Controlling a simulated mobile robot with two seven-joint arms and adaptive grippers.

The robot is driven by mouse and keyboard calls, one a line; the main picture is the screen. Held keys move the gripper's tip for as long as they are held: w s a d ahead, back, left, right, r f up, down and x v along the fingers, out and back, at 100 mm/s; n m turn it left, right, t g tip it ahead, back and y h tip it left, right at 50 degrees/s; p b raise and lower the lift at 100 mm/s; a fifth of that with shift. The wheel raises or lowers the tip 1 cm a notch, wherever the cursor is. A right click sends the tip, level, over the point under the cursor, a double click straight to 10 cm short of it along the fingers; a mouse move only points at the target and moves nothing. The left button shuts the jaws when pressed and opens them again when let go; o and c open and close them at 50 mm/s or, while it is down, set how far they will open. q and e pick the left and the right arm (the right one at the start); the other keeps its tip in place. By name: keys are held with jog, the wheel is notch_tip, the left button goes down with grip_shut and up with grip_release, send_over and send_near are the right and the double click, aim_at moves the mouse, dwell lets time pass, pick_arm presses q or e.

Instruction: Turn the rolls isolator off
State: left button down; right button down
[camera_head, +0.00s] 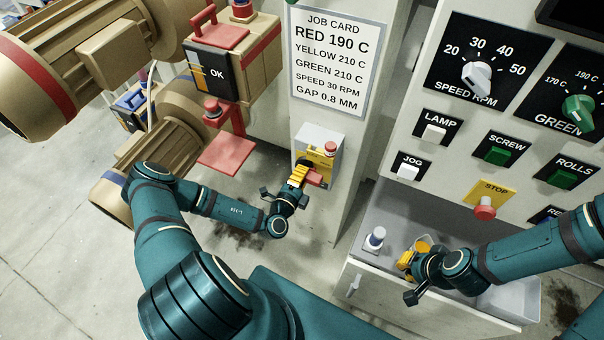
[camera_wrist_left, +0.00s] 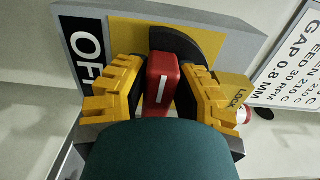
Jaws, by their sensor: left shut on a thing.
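The rolls isolator is a grey box with a yellow plate (camera_head: 321,157) on the side of the machine, below the job card. My left gripper (camera_head: 301,174) is at its front, shut on the red handle (camera_head: 317,180). In the left wrist view the yellow fingers of the left gripper (camera_wrist_left: 163,92) stand either side of the red handle (camera_wrist_left: 163,78). The handle's white line runs nearly up and down in that picture. A black label reading "OF", partly covered, is to its left. A yellow LOCK tab (camera_wrist_left: 236,92) is to its right. My right gripper (camera_head: 407,260) is over the drawer; its grip is unclear.
An open grey drawer (camera_head: 358,283) under the panel holds a white-topped knob-like item (camera_head: 375,238). The job card (camera_head: 334,60) hangs above the isolator. The panel (camera_head: 455,185) has several switches.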

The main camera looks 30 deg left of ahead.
pick_arm(q)
jog(key=shift+w+r, duration=0.1)
dwell(0.3)
jog(key=c, duration=0.7)
grip_release()
jog(key=shift+c, duration=0.2)
jog(key=s, duration=1.2)
jog(key=shift+d, duration=0.35)
